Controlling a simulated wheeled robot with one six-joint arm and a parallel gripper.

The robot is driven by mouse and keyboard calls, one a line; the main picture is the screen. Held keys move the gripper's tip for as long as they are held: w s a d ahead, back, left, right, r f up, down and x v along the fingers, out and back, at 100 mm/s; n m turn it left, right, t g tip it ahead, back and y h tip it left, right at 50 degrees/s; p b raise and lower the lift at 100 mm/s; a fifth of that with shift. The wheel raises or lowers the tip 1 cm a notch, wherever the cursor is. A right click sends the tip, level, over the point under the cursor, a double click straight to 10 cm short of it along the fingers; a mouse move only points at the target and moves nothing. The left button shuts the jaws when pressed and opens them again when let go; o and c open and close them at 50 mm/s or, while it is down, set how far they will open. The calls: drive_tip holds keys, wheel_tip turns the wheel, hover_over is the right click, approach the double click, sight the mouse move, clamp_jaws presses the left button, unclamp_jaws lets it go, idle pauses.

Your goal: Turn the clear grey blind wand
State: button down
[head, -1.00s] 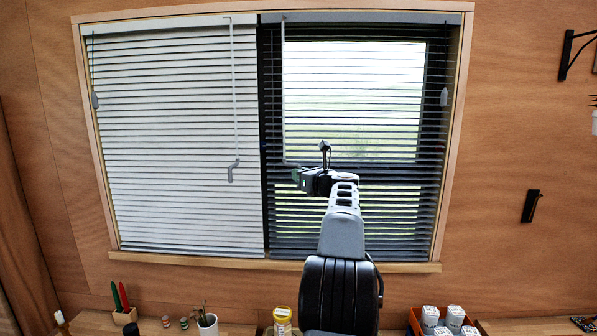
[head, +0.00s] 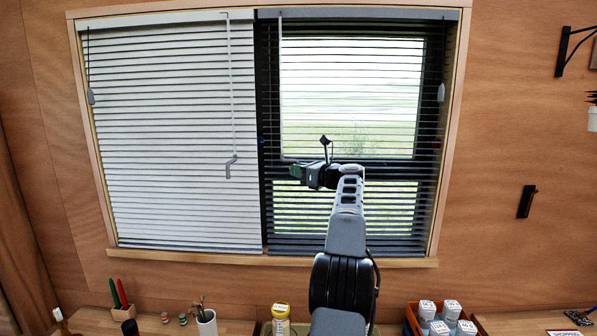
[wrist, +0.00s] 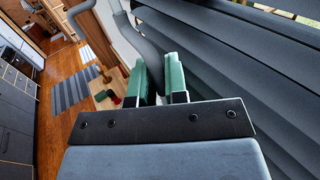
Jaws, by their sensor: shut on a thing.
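The window has two blinds side by side. The grey wand (head: 281,90) hangs at the left edge of the right blind (head: 350,100), whose slats are tilted open with daylight and greenery showing through. My gripper (head: 296,171) is at this wand's lower end, in front of the slats. In the wrist view, my gripper's green fingers (wrist: 160,82) are shut on the wand's bent grey lower part (wrist: 142,38); the end between them is partly hidden. A second wand (head: 233,100) with a cranked handle hangs untouched on the left blind (head: 165,140), whose slats look closed.
Cords with grey tassels (head: 440,92) hang at the window's outer sides. The wooden sill (head: 200,256) runs below. On the counter stand a plant pot (head: 206,323), a yellow-lidded jar (head: 281,318) and an orange crate (head: 412,320) of white-lidded containers. Slats lie close beside my gripper.

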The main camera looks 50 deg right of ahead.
drive_tip(key=c, duration=1.2)
unclamp_jaws()
drive_tip(key=shift+o, duration=0.2)
drive_tip(key=s+d+b, duration=0.1)
drive_tip(key=s+b, duration=0.2)
drive_tip(key=s, duration=1)
drive_tip(key=shift+s+d+b, duration=0.2)
drive_tip(key=shift+s+b, duration=0.2)
